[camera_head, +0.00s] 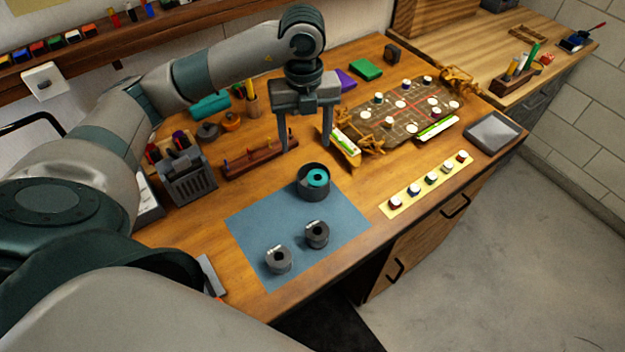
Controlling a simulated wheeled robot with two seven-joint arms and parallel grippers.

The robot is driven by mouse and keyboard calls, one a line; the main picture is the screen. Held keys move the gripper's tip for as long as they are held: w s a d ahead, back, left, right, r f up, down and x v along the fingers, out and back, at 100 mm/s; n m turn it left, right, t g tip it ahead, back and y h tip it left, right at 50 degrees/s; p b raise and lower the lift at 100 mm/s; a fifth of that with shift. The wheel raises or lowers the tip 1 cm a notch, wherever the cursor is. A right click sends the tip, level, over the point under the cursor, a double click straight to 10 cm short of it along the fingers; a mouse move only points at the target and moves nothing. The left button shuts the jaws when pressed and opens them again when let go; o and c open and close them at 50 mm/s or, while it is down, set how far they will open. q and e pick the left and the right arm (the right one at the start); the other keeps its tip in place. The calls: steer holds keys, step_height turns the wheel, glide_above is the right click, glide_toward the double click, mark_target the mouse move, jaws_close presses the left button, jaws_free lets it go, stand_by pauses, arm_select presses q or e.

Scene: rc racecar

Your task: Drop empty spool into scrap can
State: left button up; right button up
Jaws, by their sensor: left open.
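A dark round can (313,193) stands upright at the back of the blue mat (345,215). A teal ring-shaped piece (318,177), which looks like the spool, lies inside the can, below its rim. My left gripper (306,147) is open and empty, pointing down above and just behind the can, with its fingers apart. Two grey cylindrical spools (278,261) (317,235) with dark centre holes stand on the front part of the mat. My right gripper is out of view.
A wooden tool rack (260,159) and a grey slotted box (187,180) stand left of the gripper. A yellow strip with several small pots (428,185), a game-like board (408,108) and a grey tray (494,133) lie to the right.

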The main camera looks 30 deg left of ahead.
arm_select(q)
step_height(320, 180, up, 12)
steer(key=b, duration=0.1)
stand_by(0.6)
stand_by(0.9)
